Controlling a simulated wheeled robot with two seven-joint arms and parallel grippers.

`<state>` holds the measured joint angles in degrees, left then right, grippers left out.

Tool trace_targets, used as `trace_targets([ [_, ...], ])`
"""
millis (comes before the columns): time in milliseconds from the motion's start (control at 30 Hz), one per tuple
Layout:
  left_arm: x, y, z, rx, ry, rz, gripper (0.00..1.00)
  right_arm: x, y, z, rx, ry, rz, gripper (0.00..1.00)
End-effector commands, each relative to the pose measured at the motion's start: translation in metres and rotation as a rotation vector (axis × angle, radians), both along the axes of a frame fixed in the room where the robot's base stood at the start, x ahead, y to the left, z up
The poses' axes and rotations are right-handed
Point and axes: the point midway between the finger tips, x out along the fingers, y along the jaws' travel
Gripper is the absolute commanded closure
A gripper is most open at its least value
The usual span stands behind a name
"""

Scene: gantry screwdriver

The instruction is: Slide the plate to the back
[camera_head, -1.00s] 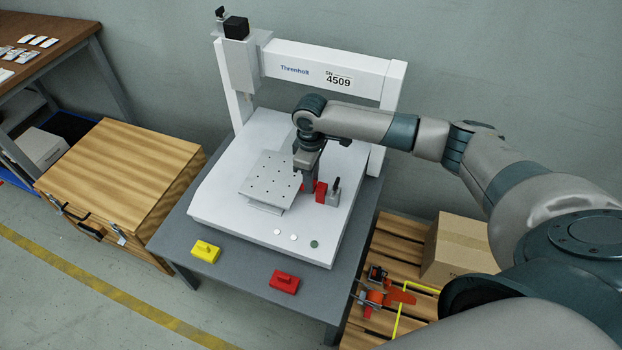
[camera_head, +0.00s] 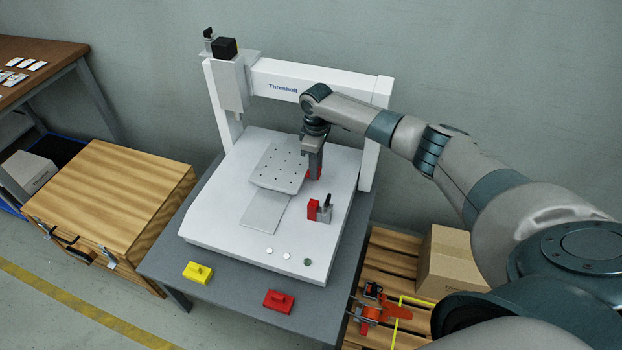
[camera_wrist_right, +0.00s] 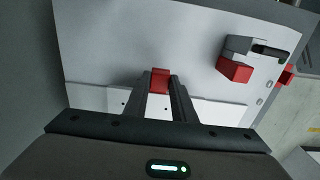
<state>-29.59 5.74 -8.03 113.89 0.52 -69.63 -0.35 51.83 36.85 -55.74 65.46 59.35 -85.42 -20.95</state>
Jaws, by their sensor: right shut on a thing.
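The perforated grey plate (camera_head: 279,168) sits on the white bed of the gantry machine (camera_head: 210,215), toward the back under the beam. A flat rail strip (camera_head: 265,211) shows bare in front of it. A strip of the plate shows below the fingers in the wrist view (camera_wrist_right: 98,98). My left gripper is not in view.
A grey clamp with a red block (camera_head: 319,209) stands on the bed right of the rail. Three round buttons (camera_head: 287,255) line the bed's front. A yellow block (camera_head: 198,272) and a red block (camera_head: 278,300) are on the grey table. The gantry beam (camera_head: 320,85) crosses behind.

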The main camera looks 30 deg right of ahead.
Motion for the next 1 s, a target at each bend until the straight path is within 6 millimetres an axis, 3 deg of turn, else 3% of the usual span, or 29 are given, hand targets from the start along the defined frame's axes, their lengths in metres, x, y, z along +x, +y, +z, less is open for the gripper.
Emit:
trace_targets([
  [367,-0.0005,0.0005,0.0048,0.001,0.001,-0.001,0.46,0.0063,-0.005,0.0017,0.003,-0.005,0.001,1.0],
  [400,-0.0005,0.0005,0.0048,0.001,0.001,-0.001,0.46,0.0062,-0.0048,0.0017,0.003,-0.005,0.001,0.74],
  [467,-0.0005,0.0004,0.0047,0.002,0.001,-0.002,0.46,0.006,-0.0048,0.0016,0.003,-0.004,0.001,0.6],
  [500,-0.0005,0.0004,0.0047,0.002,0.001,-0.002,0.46,0.0058,-0.0047,0.0014,0.003,-0.004,0.001,0.58],
  [1000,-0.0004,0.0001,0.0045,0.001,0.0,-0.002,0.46,0.0053,-0.0049,0.0105,0.003,-0.002,0.001,0.58],
])
